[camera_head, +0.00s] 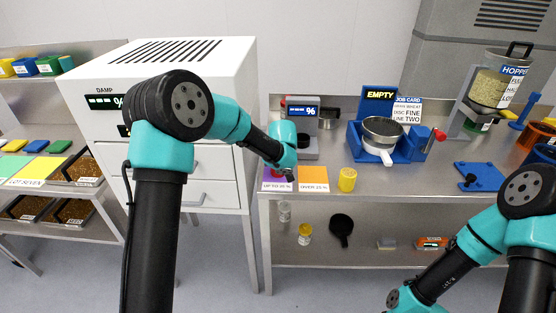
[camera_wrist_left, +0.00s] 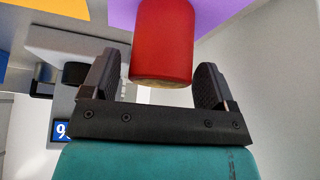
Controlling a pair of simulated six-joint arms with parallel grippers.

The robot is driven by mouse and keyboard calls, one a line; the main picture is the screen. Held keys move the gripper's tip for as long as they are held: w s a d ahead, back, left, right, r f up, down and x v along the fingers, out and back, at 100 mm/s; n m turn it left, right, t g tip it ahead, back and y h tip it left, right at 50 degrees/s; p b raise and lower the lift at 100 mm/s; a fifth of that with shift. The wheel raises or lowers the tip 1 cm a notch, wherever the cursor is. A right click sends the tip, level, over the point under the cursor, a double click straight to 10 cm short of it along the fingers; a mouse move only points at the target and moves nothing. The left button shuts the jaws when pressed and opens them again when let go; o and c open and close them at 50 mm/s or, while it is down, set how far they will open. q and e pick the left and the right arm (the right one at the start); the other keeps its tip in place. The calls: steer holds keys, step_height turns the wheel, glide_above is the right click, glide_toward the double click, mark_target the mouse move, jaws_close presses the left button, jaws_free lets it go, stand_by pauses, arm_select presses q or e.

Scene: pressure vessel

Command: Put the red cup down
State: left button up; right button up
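The red cup (camera_wrist_left: 162,45) is in the left wrist view, between the two fingers of my left gripper (camera_wrist_left: 158,82). The fingers stand apart, with a visible gap on each side of the cup. The cup's open end, with something brownish inside, faces the gripper's palm in the picture. A purple mat (camera_wrist_left: 205,12) shows beyond the cup; I cannot tell whether they touch. In the head view my left gripper (camera_head: 288,174) is low over the purple mat (camera_head: 272,186), and the arm mostly hides the cup. My right gripper is out of view; only its arm shows.
An orange mat (camera_head: 313,178) lies right of the purple one, with a yellow cup (camera_head: 347,180) beside it. A display device (camera_head: 302,137) stands behind. A blue machine marked EMPTY (camera_head: 408,148) holds a white-handled pan (camera_head: 383,135). The white cabinet (camera_head: 222,90) stands left.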

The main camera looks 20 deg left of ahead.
arm_select(q)
steer(key=shift+o, duration=0.2)
steer(key=shift+r, duration=0.1)
steer(key=shift+r, duration=0.2)
steer(key=v, duration=1.1)
steer(key=shift+s+r, duration=0.25)
steer(key=shift+r, duration=0.05)
steer(key=shift+d, duration=0.1)
stand_by(0.8)
